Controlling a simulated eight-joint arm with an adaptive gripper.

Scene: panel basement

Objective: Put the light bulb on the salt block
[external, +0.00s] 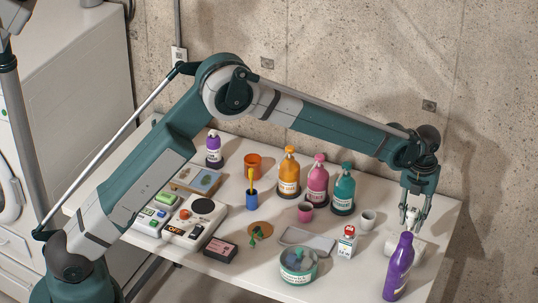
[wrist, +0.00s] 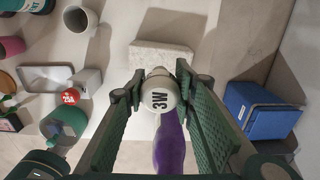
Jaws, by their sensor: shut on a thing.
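My gripper (external: 413,207) is above the right end of the table, pointing down. It is shut on the light bulb (external: 411,217), a small white bulb. In the wrist view the bulb (wrist: 158,94) shows dark lettering and sits between the two green fingertips (wrist: 157,88). The salt block appears to be the pale, rough block (wrist: 162,58) just beyond the bulb in the wrist view. In the external view the pale block (external: 415,247) lies below the gripper, partly hidden by the purple bottle. Nothing is seen on top of it.
The purple bottle (external: 398,268) stands close by at the front and also shows under the gripper in the wrist view (wrist: 168,147).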

